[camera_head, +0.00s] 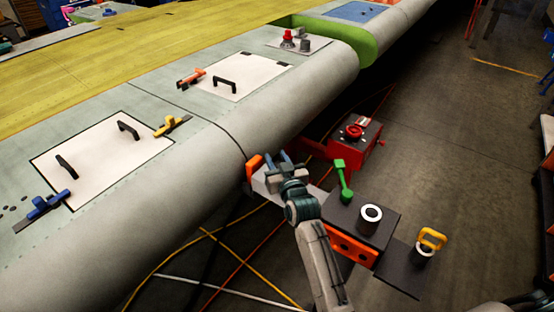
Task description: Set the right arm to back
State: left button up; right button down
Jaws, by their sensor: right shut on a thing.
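My right gripper (283,166) is in front of the wing's rounded edge, above a pale grey bar (264,185). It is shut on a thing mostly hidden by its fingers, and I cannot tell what. The bar has an orange end piece (253,168) close to the wing edge and runs toward a black box (347,213). A green lever (342,178) stands up on that box, right of my gripper. A white ring (371,214) sits on top of the box. My left gripper is not in view.
A grey wing (215,140) fills the left, with white panels, black handles and coloured clamps. A red box (352,140) with a red knob stands behind the black box. A yellow-handled piece (432,240) is at right. Cables cross the floor; the floor at right is open.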

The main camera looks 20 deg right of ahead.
jog(key=shift+s+d+p, duration=0.3)
jog(key=shift+s+d, duration=0.4)
jog(key=shift+s, duration=0.2)
jog(key=shift+s+d+p, duration=0.25)
jog(key=shift+s+d, duration=0.4)
jog(key=shift+s, duration=0.2)
jog(key=shift+w, duration=0.1)
jog(key=c, duration=1)
grip_release()
jog(key=shift+a, duration=0.15)
jog(key=shift+c, duration=0.2)
jog(key=s+b, duration=0.3)
jog(key=s, duration=0.7)
jog(key=shift+s+d+b, duration=0.2)
jog(key=shift+s+b, duration=0.1)
jog(key=shift+s, duration=0.1)
